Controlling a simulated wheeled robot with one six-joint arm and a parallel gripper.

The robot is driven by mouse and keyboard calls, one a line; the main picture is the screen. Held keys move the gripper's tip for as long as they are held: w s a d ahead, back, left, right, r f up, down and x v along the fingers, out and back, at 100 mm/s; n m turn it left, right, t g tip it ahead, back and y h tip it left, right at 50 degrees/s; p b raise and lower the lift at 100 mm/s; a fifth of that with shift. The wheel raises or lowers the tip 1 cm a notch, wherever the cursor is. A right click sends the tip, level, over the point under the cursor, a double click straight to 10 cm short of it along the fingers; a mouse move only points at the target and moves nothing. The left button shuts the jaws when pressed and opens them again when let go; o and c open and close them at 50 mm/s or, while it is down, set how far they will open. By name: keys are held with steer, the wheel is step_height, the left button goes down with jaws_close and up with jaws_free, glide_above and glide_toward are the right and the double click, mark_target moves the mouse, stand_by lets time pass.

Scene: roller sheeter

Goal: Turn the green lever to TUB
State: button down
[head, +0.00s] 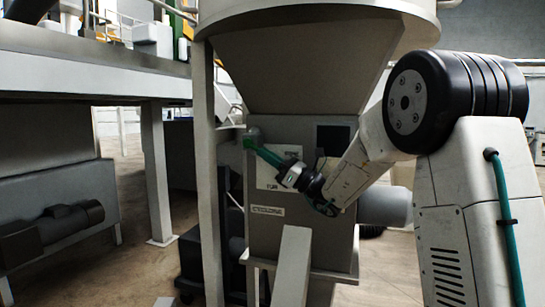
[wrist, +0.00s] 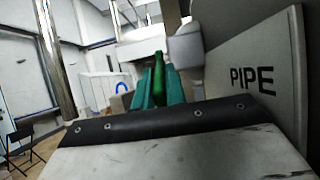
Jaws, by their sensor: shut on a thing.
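The green lever (head: 249,141) is at the upper left of the label plate on the grey machine housing. My gripper (head: 262,152) reaches it from the lower right with its teal fingers. In the wrist view, the lever (wrist: 159,72) stands between the two teal fingers of my gripper (wrist: 158,92), which are shut on it. The label plate (head: 264,180) carries small lettering that seems to read TUB near its lower edge. In the wrist view, the plate (wrist: 225,65) shows the word PIPE to the right of the fingers. The lever's pivot is mostly hidden.
A large grey hopper (head: 310,65) stands above the housing, with a pale upright post (head: 206,180) just left of the lever. A CYCLONE sign (head: 266,211) is below the plate.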

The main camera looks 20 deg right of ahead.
steer(key=shift+a, duration=0.1)
steer(key=c, duration=1.4)
jaws_free()
steer(key=shift+c, duration=0.2)
steer(key=shift+s+d+f, duration=0.15)
steer(key=shift+d, duration=0.2)
steer(key=v, duration=0.7)
steer(key=shift+f, duration=0.1)
